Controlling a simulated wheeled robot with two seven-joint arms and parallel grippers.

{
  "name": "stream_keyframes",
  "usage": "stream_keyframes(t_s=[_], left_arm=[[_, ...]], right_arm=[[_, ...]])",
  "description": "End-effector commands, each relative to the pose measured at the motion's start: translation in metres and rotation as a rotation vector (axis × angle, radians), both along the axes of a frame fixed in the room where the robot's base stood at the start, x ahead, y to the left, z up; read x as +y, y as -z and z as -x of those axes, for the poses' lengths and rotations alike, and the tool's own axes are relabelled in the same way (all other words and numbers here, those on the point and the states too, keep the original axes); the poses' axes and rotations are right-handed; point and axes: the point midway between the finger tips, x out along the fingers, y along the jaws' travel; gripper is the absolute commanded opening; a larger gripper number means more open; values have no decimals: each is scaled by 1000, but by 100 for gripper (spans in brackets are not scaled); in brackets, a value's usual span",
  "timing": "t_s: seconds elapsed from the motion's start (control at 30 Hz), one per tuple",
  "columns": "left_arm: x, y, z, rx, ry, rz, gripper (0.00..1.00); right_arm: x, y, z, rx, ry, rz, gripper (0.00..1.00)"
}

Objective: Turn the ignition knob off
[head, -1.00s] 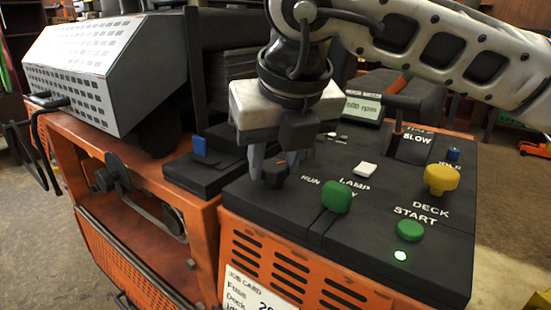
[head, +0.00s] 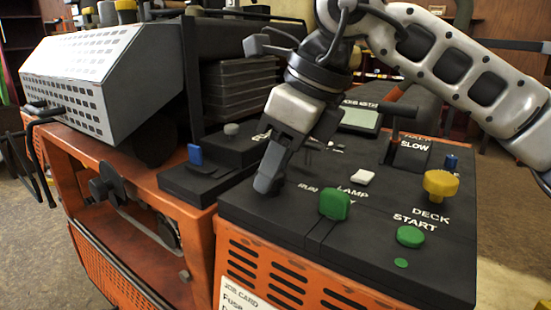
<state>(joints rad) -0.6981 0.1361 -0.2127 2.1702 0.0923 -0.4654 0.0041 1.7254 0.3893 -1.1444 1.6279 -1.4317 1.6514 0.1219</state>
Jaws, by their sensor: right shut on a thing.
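My right gripper (head: 267,185) reaches down to the left part of the black control panel (head: 250,212), beside the word RUN. It is shut on the ignition knob, which its fingers hide, so the knob's pointer cannot be read. The gripper is tilted, with its fingers slanting down to the left. The display (head: 360,118) behind it looks blank. The small round lamp (head: 401,263) below the START button (head: 410,237) is dull green, not glowing. My left gripper is not in view.
A green paddle switch (head: 335,204), a white LAMP button (head: 362,177), a yellow DECK knob (head: 440,185) and a black lever (head: 397,120) stand right of the gripper. A perforated grey cover (head: 75,75) rises at back left.

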Motion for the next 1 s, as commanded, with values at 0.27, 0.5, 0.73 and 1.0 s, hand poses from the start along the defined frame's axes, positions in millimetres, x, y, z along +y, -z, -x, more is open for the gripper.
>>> stream_keyframes(t_s=[0.27, 0.5, 0.73, 1.0], left_arm=[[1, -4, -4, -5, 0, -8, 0], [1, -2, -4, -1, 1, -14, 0], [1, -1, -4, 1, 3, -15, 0], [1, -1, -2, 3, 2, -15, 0]], right_arm=[[0, -2, -2, -4, -125, -4, 13], [0, -2, -2, -3, -167, -3, 13], [0, -2, -2, -4, -172, -3, 13], [0, -2, -2, -4, -172, -3, 57]])
